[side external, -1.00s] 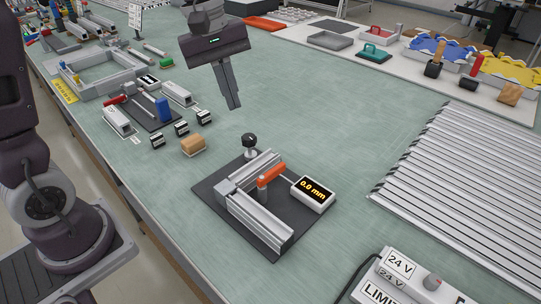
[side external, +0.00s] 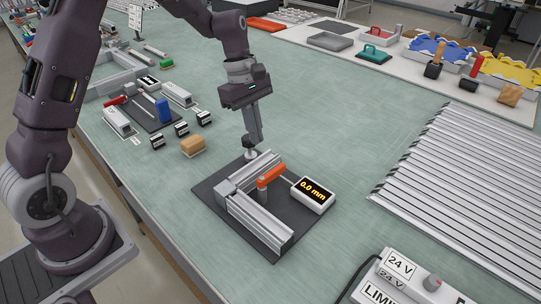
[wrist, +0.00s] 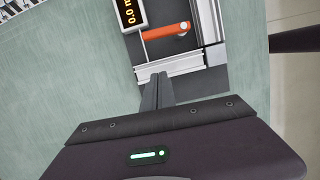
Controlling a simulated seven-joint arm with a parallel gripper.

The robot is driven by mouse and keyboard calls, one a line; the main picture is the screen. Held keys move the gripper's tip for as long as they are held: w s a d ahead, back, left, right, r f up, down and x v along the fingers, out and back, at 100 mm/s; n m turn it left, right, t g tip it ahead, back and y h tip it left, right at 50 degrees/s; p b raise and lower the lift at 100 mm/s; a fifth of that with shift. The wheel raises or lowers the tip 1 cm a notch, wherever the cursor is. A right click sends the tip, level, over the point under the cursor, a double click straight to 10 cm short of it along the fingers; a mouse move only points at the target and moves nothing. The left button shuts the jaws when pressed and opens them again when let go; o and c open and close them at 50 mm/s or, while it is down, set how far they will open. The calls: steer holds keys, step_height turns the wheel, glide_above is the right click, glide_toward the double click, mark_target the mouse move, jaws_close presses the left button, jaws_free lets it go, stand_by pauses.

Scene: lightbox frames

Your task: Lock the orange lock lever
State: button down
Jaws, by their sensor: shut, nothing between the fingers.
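The orange lock lever (side external: 271,175) sits on a post between the silver rails of a fixture on a dark base plate (side external: 218,206). In the wrist view the orange lever (wrist: 167,31) lies across the channel, its pivot at its right end. In the wrist view the closed fingers (wrist: 157,78) are apart from the lever.
A display (side external: 313,194) reading 0.0 mm stands right of the lever. A tan block (side external: 193,146) and small striped blocks lie to the left. A ribbed metal panel (side external: 470,165) lies at the right, and a 24 V box (side external: 405,280) at the front.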

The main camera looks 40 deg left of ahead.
mark_target(280, 165)
steer(key=x, duration=0.4)
steer(key=d, duration=0.3)
steer(key=shift+s+d+f, duration=0.1)
steer(key=shift+d+f, duration=0.05)
steer(key=shift+f, duration=0.15)
steer(key=shift+d, duration=0.4)
steer(key=shift+d+m, duration=0.3)
steer(key=shift+m, duration=0.3)
steer(key=d+m, duration=0.1)
steer(key=m+g, duration=0.1)
steer(key=m, duration=0.1)
steer(key=shift+w+d, duration=0.3)
steer(key=shift+d, duration=0.05)
steer(key=d+m, duration=0.1)
steer(key=m, duration=0.1)
steer(key=d+m, duration=0.1)
steer(key=shift+s+m+g+y, duration=0.1)
steer(key=shift+m+g+y, duration=0.3)
steer(key=d+m, duration=0.1)
steer(key=m, duration=0.1)
steer(key=s+d+m, duration=0.1)
steer(key=m, duration=0.1)
steer(key=shift+g+y, duration=0.4)
steer(key=shift+s+d+m+y, duration=0.25)
steer(key=shift+s+d+m, duration=0.15)
steer(key=shift+m, duration=0.7)
steer(key=shift+s+d+m+y, duration=0.3)
steer(key=shift+s+m, duration=0.1)
steer(key=shift+m, duration=0.7)
